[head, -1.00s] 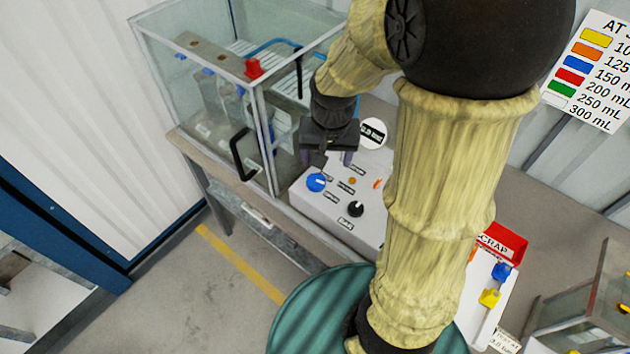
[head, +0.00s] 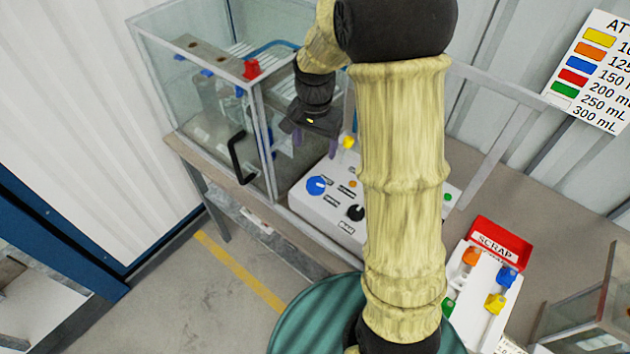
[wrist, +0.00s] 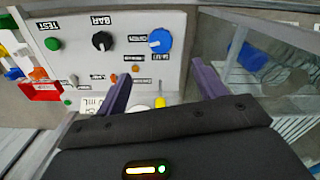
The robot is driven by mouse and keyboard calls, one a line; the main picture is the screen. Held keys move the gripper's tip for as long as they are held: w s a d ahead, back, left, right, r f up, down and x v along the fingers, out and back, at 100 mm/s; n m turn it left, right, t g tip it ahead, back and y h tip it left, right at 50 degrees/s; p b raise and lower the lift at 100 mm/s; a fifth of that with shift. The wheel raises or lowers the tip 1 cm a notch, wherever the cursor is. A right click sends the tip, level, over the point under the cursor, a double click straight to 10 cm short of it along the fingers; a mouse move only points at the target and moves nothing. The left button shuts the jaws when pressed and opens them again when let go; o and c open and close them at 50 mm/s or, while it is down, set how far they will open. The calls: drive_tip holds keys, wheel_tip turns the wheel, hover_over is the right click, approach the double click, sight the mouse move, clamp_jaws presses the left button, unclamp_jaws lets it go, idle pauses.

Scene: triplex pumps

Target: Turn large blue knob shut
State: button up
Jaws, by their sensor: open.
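The large blue knob (head: 316,185) sits on the top of the white control box, near its left end in the head view. In the wrist view the blue knob (wrist: 160,41) is at the upper middle, beyond the fingertips. My gripper (head: 315,143) hangs above the back left of the box, up and behind the knob in the picture, and does not touch it. In the wrist view my gripper (wrist: 160,74) has its two purple fingers spread wide with nothing between them. The knob's white mark shows, but its exact setting is too small to read.
A black knob (head: 355,213) is beside the blue one on the control box (head: 335,225). A glass case (head: 265,140) with a black handle stands close on the left. A red scrap bin (head: 497,243) and coloured pieces lie at right. A green drum (head: 310,315) is in front.

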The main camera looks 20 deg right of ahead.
sight(315, 185)
wheel_tip(315, 185, down, 15)
drive_tip(key=shift+f+p, duration=0.1)
drive_tip(key=shift+p, duration=1.1)
drive_tip(key=shift+c, duration=0.4)
drive_tip(key=c, duration=0.9)
